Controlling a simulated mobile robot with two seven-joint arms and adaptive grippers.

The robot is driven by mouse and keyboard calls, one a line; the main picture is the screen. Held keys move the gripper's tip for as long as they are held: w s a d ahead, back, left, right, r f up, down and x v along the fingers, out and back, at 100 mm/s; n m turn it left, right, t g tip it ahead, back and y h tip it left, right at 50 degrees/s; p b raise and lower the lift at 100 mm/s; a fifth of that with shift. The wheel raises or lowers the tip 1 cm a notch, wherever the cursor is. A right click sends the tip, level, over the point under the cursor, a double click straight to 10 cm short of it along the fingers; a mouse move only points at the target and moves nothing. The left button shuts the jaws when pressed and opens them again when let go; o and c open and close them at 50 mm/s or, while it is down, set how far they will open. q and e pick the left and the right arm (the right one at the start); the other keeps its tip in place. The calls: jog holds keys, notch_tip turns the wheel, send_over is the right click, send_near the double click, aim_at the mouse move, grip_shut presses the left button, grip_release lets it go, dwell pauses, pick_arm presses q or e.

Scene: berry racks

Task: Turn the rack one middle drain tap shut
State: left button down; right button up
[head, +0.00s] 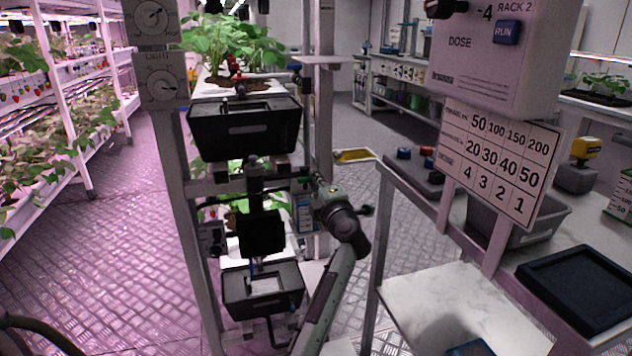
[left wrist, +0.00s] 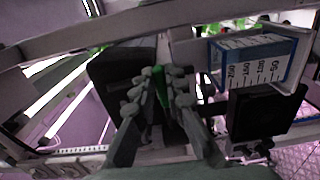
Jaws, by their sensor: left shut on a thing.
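Rack one (head: 180,160) stands left of centre in the head view, a grey frame with black troughs on several levels. My left gripper (head: 308,184) is at the rack's right side, at middle height, beside a small green piece (head: 303,180) that looks like the tap's lever. In the left wrist view the fingers (left wrist: 160,88) are shut on this narrow green lever (left wrist: 162,86), which stands between them. The fingers and wrist hide most of the tap body, so its exact angle cannot be told. My right gripper is not in view.
A bench with a dose panel (head: 505,50) stands at right.

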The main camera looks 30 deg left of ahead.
pick_arm(q)
jog(key=shift+f+m, duration=0.1)
jog(key=shift+m, duration=0.2)
jog(key=c, duration=1.6)
grip_release()
jog(key=shift+o, duration=0.2)
jog(key=shift+r, duration=0.2)
notch_tip(320, 180, up, 10)
jog(key=shift+f, duration=0.1)
